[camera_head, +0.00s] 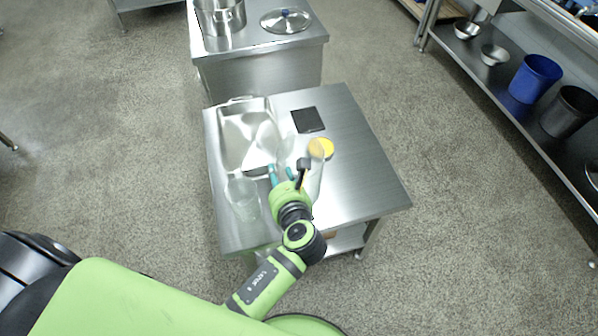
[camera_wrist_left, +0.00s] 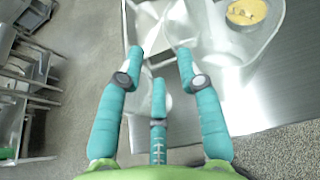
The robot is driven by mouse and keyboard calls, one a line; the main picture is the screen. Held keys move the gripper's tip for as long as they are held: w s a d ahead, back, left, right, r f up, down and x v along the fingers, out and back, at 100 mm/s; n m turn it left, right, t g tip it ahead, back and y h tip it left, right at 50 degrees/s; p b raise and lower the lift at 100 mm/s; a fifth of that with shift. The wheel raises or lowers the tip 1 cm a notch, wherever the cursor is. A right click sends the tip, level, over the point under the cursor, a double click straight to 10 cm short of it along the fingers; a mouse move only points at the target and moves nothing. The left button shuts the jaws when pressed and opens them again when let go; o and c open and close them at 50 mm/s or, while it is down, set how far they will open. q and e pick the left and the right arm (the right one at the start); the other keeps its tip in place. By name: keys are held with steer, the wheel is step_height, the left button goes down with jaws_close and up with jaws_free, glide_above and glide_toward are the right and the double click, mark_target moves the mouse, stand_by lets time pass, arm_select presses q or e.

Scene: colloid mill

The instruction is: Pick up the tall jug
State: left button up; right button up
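My left gripper (camera_head: 279,174) is over the steel table (camera_head: 365,185), fingers toward the tray. In the left wrist view its teal fingers (camera_wrist_left: 158,70) are spread apart, with nothing clearly gripped. A clear, tall-looking vessel (camera_head: 316,182) stands just right of the gripper, partly hidden by it. A large clear vessel (camera_wrist_left: 225,45) also shows beyond the right finger in the wrist view. Another clear jug-like vessel (camera_head: 242,198) stands left of the gripper, near the tray's front. I cannot tell surely which is the tall jug. My right gripper is out of view.
A steel tray (camera_head: 231,152) holds a faint clear item. Behind, a second steel table carries a pot (camera_head: 221,17) and a lid (camera_head: 286,20). The table's right side is clear.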

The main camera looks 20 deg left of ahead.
arm_select(q)
steer(key=x, duration=0.7)
steer(key=shift+w+d, duration=0.25)
steer(key=shift+d, duration=0.1)
steer(key=shift+s, duration=0.1)
jaws_close()
